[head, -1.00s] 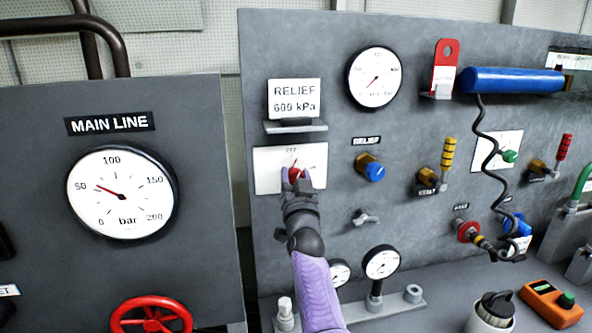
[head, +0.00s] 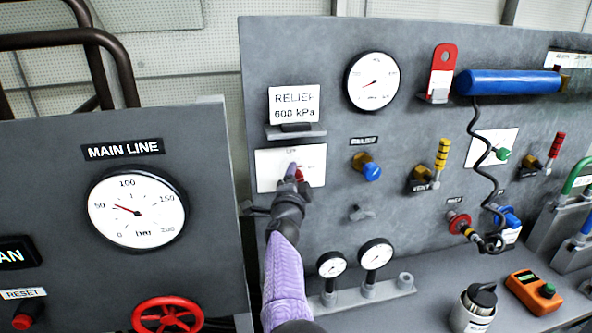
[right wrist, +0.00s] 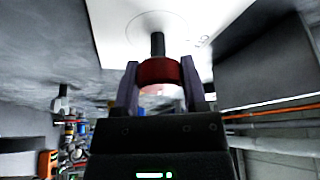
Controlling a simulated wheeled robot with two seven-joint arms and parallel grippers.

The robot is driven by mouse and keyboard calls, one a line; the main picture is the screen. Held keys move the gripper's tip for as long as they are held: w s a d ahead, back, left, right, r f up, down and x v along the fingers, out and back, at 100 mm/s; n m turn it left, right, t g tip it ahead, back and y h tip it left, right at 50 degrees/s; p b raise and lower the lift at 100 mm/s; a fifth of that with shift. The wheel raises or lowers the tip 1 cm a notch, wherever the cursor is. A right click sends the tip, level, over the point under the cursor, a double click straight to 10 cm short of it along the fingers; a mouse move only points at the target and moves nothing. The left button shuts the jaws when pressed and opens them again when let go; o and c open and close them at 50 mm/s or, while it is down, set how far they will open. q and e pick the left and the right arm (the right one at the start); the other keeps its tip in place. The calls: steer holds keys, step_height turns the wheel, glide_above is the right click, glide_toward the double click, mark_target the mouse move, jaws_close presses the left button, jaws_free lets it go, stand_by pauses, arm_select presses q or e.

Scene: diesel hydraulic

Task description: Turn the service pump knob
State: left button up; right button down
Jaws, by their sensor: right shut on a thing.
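The red service pump knob (right wrist: 158,72) stands on a dark shaft from its white plate (right wrist: 115,25) in the right wrist view. In the head view the white plate (head: 265,172) sits on the grey panel below the RELIEF 600 kPa sign, and the red knob (head: 299,175) is partly hidden by my gripper. My right gripper (head: 294,177) is at the plate. In the right wrist view its two fingers (right wrist: 165,88) stand on either side of the knob, shut on it. My left gripper is not in view.
A pressure gauge (head: 372,81) is at the upper right of the plate. A blue relief knob (head: 372,172) and a grey wing handle (head: 361,213) project from the panel to the right. Two small gauges (head: 375,254) stand below. The MAIN LINE panel (head: 60,180) is at left.

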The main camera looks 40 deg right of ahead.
steer(key=shift+m+g+p, duration=0.4)
steer(key=shift+m+p, duration=0.35)
steer(key=shift+m, duration=0.45)
steer(key=shift+y, duration=0.3)
steer(key=shift+c, duration=0.7)
jaws_free()
steer(key=p+v, duration=0.1)
steer(key=v, duration=0.6)
steer(key=shift+a+p, duration=0.15)
steer(key=shift+p, duration=0.25)
steer(key=shift+s, duration=0.2)
